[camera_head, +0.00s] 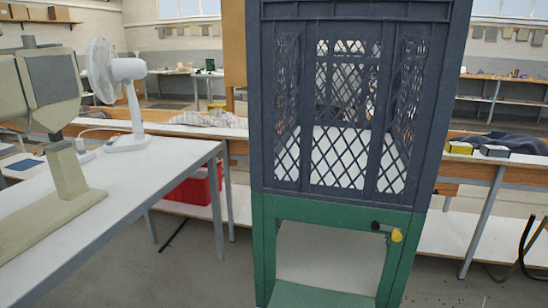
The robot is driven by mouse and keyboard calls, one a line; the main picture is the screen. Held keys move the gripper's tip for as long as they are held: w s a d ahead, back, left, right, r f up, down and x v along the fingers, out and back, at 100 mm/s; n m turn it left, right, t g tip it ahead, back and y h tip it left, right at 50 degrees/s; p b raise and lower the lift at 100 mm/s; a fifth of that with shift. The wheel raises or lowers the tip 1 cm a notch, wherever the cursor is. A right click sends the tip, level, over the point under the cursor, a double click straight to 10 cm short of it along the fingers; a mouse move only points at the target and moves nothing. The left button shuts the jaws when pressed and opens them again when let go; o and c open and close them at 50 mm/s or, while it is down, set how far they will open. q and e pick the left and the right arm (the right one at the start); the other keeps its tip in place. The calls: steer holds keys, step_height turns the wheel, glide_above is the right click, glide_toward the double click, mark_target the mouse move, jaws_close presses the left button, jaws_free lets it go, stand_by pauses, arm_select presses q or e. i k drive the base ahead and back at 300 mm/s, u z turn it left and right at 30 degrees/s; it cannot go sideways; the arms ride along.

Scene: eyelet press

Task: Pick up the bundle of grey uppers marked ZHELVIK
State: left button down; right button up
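No bundle with a readable ZHELVIK mark shows in the head view. A dark grey cloth-like heap (512,143) lies on the bench at the right; I cannot tell whether it is uppers. A paler, greyish heap of cloth (212,118) lies on the bench behind the fan, partly hidden by the dark crate. Neither of my grippers is in view.
A dark lattice-sided crate (343,190) on a green frame (340,212) stands close in front and blocks the middle. A white table (150,185) at left holds a white fan (118,90) and a beige machine (65,165). A red box (197,187) sits below the bench.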

mark_target(487, 151)
steer(key=z, duration=2)
steer(key=i, duration=2.05)
steer(key=u, duration=0.55)
steer(key=i, duration=1.35)
steer(key=u, duration=1)
